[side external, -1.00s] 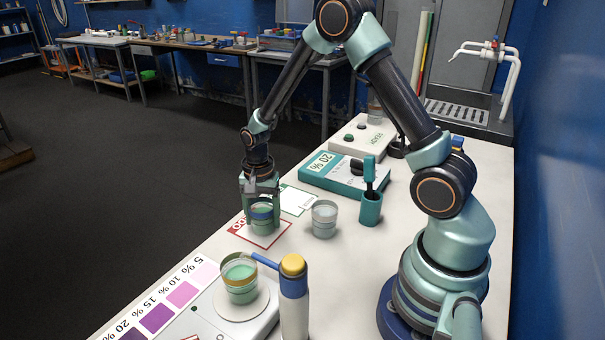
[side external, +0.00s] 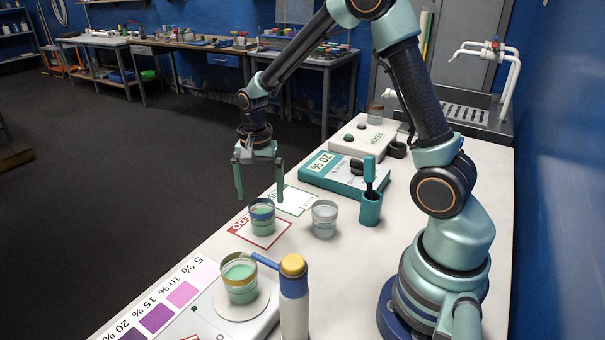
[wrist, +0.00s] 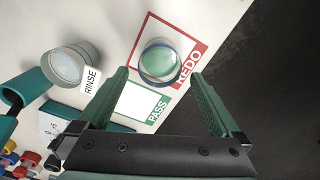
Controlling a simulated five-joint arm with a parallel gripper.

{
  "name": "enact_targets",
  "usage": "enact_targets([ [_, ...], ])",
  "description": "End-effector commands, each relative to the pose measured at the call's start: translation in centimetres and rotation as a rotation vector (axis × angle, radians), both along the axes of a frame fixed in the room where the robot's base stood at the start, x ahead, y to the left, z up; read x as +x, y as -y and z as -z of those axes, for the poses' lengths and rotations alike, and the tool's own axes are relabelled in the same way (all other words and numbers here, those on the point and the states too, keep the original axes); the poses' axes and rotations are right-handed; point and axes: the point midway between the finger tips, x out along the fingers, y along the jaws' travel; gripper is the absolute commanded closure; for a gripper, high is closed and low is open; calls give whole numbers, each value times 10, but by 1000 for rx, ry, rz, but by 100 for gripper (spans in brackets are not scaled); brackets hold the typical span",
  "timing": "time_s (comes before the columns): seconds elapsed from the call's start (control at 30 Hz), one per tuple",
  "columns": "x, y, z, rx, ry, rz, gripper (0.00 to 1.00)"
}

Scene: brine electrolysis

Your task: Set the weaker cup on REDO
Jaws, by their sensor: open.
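A clear cup with a blue band and green liquid (side external: 262,217) stands upright on the red-bordered REDO card (side external: 241,228). The same cup shows in the wrist view (wrist: 163,62), inside the red frame. A second cup with a yellowish band and green liquid (side external: 240,279) stands on a round white plate (side external: 243,307) at the front. My gripper (side external: 259,199) is open and empty, just above and behind the blue-banded cup, not touching it. In the wrist view its green fingers (wrist: 160,95) are spread wide.
A green-bordered PASS card (side external: 297,200) lies empty behind REDO. A clear cup (side external: 324,219) stands right of REDO, near a RINSE label (wrist: 91,82).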

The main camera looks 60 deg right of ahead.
Motion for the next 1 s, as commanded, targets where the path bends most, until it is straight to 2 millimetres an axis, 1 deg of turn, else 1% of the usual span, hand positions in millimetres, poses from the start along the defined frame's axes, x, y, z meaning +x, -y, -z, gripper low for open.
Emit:
enact_targets([
  [0.03, 1, 0, -11, -1, 6, 0, 0],
  [0.1, 1, 0, -22, 0, 4, 0, 0],
  [0.2, 1, 0, -34, 0, 2, 0, 0],
  [0.33, 0, 0, -43, 0, 2, -3, 0],
  [0.47, -4, -4, -58, -4, 29, -60, 0],
  [0.57, -13, -9, -79, -15, 77, -171, 0],
  [0.7, -34, -20, -111, -47, 167, -387, 0],
  [0.8, -52, -27, -130, -80, 227, -543, 0],
  [0.9, -70, -34, -144, -120, 283, -699, 0],
  [1.0, -87, -40, -153, -168, 336, -847, 0],
])
